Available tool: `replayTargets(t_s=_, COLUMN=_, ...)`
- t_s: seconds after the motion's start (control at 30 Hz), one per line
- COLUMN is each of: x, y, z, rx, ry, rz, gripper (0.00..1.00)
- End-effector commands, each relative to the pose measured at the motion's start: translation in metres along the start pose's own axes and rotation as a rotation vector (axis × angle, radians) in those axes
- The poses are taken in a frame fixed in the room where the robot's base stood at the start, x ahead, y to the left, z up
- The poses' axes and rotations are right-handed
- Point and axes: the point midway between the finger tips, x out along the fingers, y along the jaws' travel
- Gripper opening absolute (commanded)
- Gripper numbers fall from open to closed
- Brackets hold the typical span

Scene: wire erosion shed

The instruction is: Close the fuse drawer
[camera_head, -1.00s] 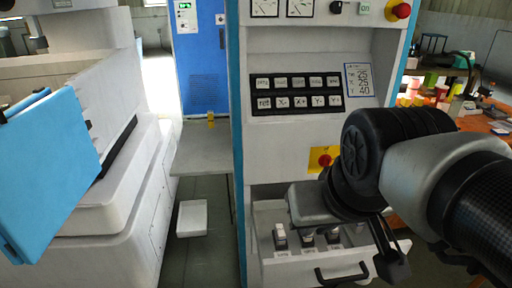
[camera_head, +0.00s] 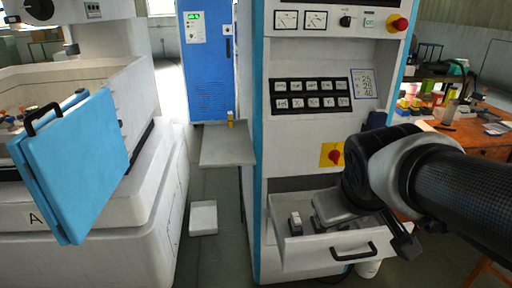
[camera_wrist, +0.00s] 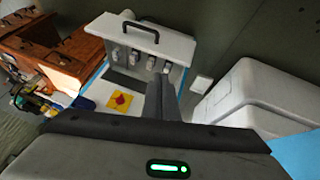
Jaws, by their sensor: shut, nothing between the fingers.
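The fuse drawer stands open at the lower front of the grey cabinet, with its white front panel (camera_head: 310,255) pulled out and a black bar handle (camera_head: 353,251) on it. Small grey and white fuses (camera_head: 296,224) stand inside, some hidden behind my arm. In the wrist view the drawer handle (camera_wrist: 141,30) is at the top, with a row of fuses (camera_wrist: 133,57) below it. My gripper (camera_head: 406,245) is shut and empty, at the drawer's right end, to the right of the handle. In the wrist view its dark fingers (camera_wrist: 160,95) overlap the drawer.
A yellow plate with a red knob (camera_head: 336,155) sits above the drawer. At the left is a white machine with a blue door (camera_head: 78,165). A cluttered wooden bench (camera_head: 480,142) stands at the right. A white box (camera_head: 203,217) is on the floor; clear floor lies before it.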

Motion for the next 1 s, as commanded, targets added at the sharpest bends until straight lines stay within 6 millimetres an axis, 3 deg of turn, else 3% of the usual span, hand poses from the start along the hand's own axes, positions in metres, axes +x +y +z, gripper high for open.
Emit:
replayTargets(t_s=0.2, x=0.059, y=0.057, z=-0.024, rx=-0.276, ry=0.007, rz=0.117, gripper=0.0)
replayTargets(t_s=0.3, x=0.098, y=0.078, z=-0.03, rx=-0.467, ry=0.021, rz=0.132, gripper=0.0)
replayTargets(t_s=0.4, x=0.14, y=0.086, z=-0.026, rx=-0.677, ry=0.054, rz=0.092, gripper=0.0)
replayTargets(t_s=0.47, x=0.165, y=0.082, z=-0.017, rx=-0.795, ry=0.085, rz=0.039, gripper=0.0)
replayTargets(t_s=0.63, x=0.212, y=0.042, z=0.028, rx=-1.044, ry=0.22, rz=-0.187, gripper=0.0)
replayTargets(t_s=0.8, x=0.221, y=-0.001, z=0.068, rx=-1.139, ry=0.358, rz=-0.378, gripper=0.0)
replayTargets(t_s=1.0, x=0.224, y=-0.021, z=0.082, rx=-1.162, ry=0.42, rz=-0.45, gripper=0.0)
